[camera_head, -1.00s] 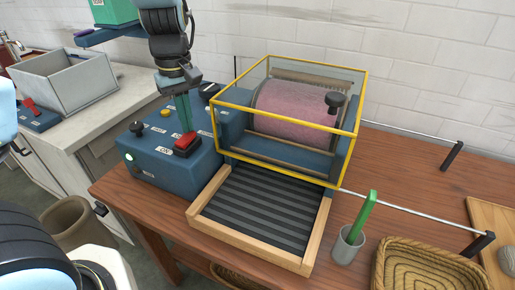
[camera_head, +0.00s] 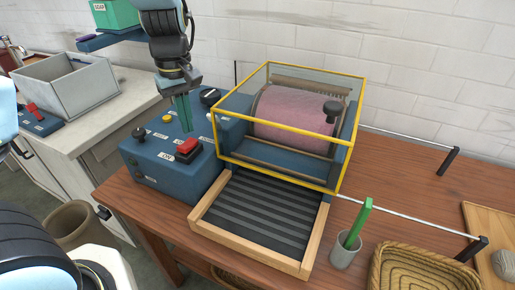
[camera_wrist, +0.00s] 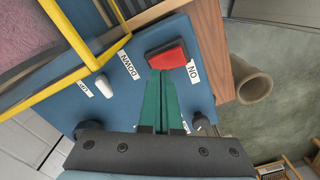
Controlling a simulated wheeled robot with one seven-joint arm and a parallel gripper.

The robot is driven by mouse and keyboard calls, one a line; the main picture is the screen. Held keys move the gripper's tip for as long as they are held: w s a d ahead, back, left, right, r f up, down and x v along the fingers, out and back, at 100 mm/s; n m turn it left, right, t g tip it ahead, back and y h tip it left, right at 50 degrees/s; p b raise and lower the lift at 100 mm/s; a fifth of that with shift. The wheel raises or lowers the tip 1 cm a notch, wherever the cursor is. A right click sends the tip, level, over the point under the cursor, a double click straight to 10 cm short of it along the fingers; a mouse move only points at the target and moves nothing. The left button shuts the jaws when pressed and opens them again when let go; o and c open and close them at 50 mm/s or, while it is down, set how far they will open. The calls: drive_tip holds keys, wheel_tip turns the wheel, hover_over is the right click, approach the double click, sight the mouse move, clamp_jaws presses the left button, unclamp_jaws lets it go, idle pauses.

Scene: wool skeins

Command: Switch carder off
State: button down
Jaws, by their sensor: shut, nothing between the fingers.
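The carder has a pink-covered drum (camera_head: 292,121) inside a yellow-framed clear guard (camera_head: 268,127). Its blue control box (camera_head: 156,160) stands to the left. A red rocker switch (camera_head: 188,147) sits in a black housing on the box top; it also shows in the wrist view (camera_wrist: 166,56) beside an "ON" label. My gripper (camera_head: 187,128) is shut and empty, pointing down just above and behind the switch. In the wrist view the green fingertips (camera_wrist: 163,74) appear close to the switch's edge; I cannot tell whether they touch. A small lamp (camera_head: 133,162) on the box front looks dim.
A black knob (camera_head: 138,133) and a yellow button (camera_head: 167,119) are on the box. A white lever (camera_wrist: 102,83) stands between "UP" and "DOWN" labels. The guard lies right of my gripper. A grey cup (camera_head: 345,250) and a basket (camera_head: 425,265) are at the front right.

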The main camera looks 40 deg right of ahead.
wheel_tip(320, 180, up, 4)
drive_tip(key=p, duration=0.4)
drive_tip(key=shift+r, duration=0.25)
idle(0.3)
drive_tip(key=w+a+m+t, duration=0.1)
drive_tip(key=a, duration=2.4)
drive_tip(key=shift+w+a+r+t, duration=0.15)
drive_tip(key=shift+r+t, duration=0.15)
drive_tip(key=shift+r, duration=0.1)
